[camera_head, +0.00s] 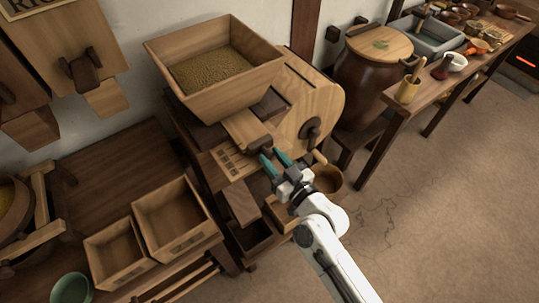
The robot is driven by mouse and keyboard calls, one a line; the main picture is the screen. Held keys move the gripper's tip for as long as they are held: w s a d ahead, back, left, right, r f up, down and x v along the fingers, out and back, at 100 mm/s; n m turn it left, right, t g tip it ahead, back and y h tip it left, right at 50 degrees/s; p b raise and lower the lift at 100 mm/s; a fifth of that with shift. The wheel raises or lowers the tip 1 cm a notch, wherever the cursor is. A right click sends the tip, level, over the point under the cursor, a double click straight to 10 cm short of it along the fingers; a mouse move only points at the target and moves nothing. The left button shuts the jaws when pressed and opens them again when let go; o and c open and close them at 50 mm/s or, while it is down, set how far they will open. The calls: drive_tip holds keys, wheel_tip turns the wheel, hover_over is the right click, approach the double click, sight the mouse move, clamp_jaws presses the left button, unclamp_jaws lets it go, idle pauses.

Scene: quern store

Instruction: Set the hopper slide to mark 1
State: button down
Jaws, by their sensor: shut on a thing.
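The hopper (230,88) is a flared wooden box holding yellow-brown grain, on top of a wooden mill (318,98). The hopper slide (243,126) is a pale board sticking out below the hopper's front edge, with a dark handle (260,143) at its end. A pale scale plate (229,160) with dark marks lies just left of and below the slide; its numbers are too small to read. My gripper (273,155) has teal fingers and is shut on the dark handle. The fingers partly hide the handle.
A dark crank knob (311,129) is on the mill's side, close right of my gripper. Wooden drawers and a pan stand below. Two open wooden boxes (178,220) are at lower left. A lidded barrel (372,85) stands behind right. The floor (440,200) at right is clear.

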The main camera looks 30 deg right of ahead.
drive_tip(key=shift+s, duration=0.3)
drive_tip(key=c, duration=0.8)
unclamp_jaws()
drive_tip(key=shift+s+d+b, duration=0.25)
drive_tip(key=shift+s+b, duration=0.15)
drive_tip(key=shift+s, duration=1.35)
drive_tip(key=shift+s+d+b, duration=0.3)
drive_tip(key=shift+s+b, duration=0.15)
drive_tip(key=shift+s, duration=1.35)
drive_tip(key=shift+s+d+b, duration=0.25)
drive_tip(key=shift+s+b, duration=0.15)
drive_tip(key=shift+s, duration=1.35)
drive_tip(key=shift+f, duration=0.1)
